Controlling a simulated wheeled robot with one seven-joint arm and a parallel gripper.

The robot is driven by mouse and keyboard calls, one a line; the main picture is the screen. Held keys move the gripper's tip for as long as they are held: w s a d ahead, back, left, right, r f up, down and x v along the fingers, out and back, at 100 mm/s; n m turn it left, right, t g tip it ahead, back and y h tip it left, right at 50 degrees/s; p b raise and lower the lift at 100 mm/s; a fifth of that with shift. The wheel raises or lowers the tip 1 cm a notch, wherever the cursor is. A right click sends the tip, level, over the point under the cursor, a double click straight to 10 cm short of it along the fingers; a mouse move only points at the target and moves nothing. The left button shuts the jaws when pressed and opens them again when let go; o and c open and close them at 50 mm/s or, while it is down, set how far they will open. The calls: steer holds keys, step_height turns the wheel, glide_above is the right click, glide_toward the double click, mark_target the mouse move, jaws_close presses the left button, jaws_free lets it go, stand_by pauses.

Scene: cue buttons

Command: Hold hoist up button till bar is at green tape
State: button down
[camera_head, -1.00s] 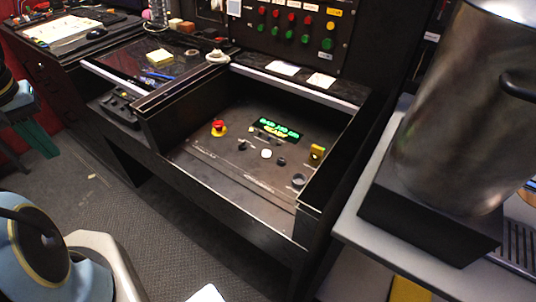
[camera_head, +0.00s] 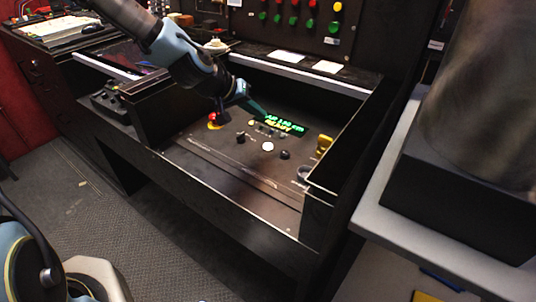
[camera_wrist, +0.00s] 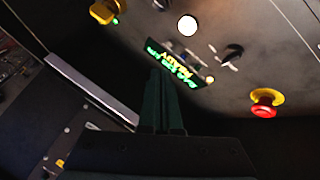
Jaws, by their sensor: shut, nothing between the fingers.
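My gripper (camera_head: 262,112) is shut and empty over the recessed console, close to the lit display. In the wrist view its teal fingers (camera_wrist: 160,75) point at the display (camera_wrist: 177,63) and overlap its lower edge; I cannot tell if they touch. The display (camera_head: 285,124) shows green and yellow text, too small to read surely. A round white button (camera_head: 267,146) lies in front of it and shows in the wrist view (camera_wrist: 187,26), apart from the fingers. Black knobs (camera_head: 240,138) (camera_head: 284,155) flank the button. No hoist bar or green tape can be made out.
A red emergency stop on a yellow base (camera_head: 214,120) is left of the display. Raised console walls (camera_head: 318,205) enclose the panel. A large metal cylinder (camera_head: 480,100) stands on the right.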

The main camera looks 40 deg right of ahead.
mark_target(265, 147)
steer(key=shift+s+d+h, duration=0.15)
steer(key=shift+s+d, duration=0.1)
steer(key=shift+d, duration=0.25)
steer(key=shift+s+d+h, duration=0.15)
steer(key=shift+s+d, duration=0.1)
steer(key=shift+d, duration=0.25)
steer(key=shift+f, duration=0.1)
step_height(265, 147, down, 9)
steer(key=b, duration=0.7)
steer(key=shift+r, duration=0.2)
steer(key=shift+f, duration=0.1)
stand_by(1.0)
steer(key=shift+f, duration=0.3)
